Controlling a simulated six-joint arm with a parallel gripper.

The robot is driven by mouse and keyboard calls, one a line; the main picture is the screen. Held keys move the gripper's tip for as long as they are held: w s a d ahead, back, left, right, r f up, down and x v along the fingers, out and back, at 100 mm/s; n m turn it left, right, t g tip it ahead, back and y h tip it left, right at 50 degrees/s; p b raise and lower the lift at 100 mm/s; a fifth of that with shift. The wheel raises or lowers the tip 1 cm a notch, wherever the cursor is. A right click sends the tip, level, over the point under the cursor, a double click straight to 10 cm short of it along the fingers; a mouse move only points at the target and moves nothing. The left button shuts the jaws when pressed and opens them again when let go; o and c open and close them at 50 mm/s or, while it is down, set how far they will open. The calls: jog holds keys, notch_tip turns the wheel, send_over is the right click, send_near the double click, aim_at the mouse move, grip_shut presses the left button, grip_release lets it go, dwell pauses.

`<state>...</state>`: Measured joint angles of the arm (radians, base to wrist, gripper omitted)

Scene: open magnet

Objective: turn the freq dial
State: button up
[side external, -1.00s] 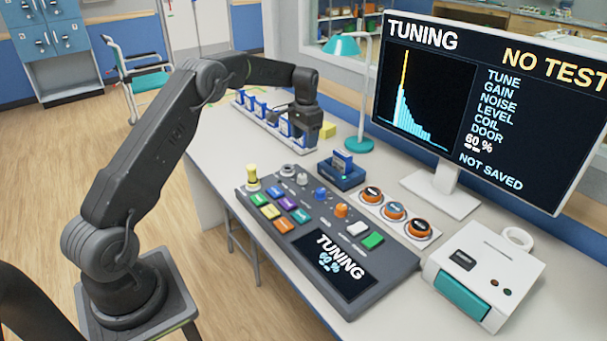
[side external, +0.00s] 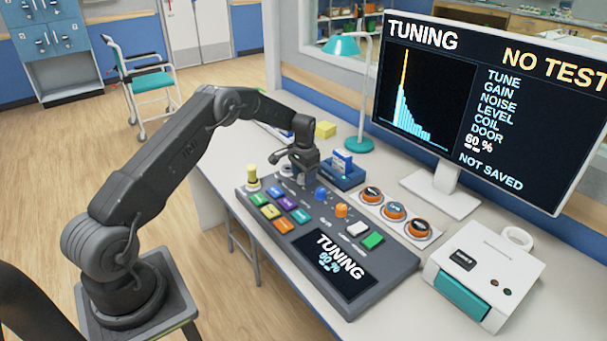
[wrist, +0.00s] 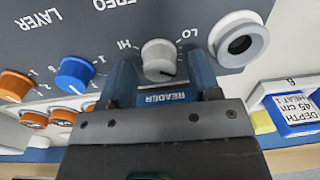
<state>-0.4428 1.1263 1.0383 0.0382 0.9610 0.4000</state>
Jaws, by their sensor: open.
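The freq dial is a pale grey knob (wrist: 159,57) on the dark console, with HI and LO marks beside it in the wrist view. My gripper (wrist: 160,68) is open, with one blue finger on each side of the dial. Whether the fingers touch it or hover just above, I cannot tell. In the side view my gripper (side external: 300,171) is low over the far end of the console (side external: 385,283) and hides the dial.
A blue reader (side external: 342,172) stands close beside my gripper. A grey ring-shaped socket (wrist: 240,40) is next to the dial. Blue (side external: 321,194) and orange (side external: 341,211) knobs and several coloured buttons are nearby on the console. The lamp (side external: 359,145) and monitor stand behind.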

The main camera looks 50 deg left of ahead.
jog(key=c, duration=0.9)
jog(key=n, duration=0.5)
jog(key=shift+a+n, duration=0.15)
jog(key=shift+n, duration=0.25)
jog(key=o, duration=0.9)
notch_tip(320, 180, up, 14)
jog(key=shift+w+d, duration=0.15)
jog(key=shift+d, duration=0.1)
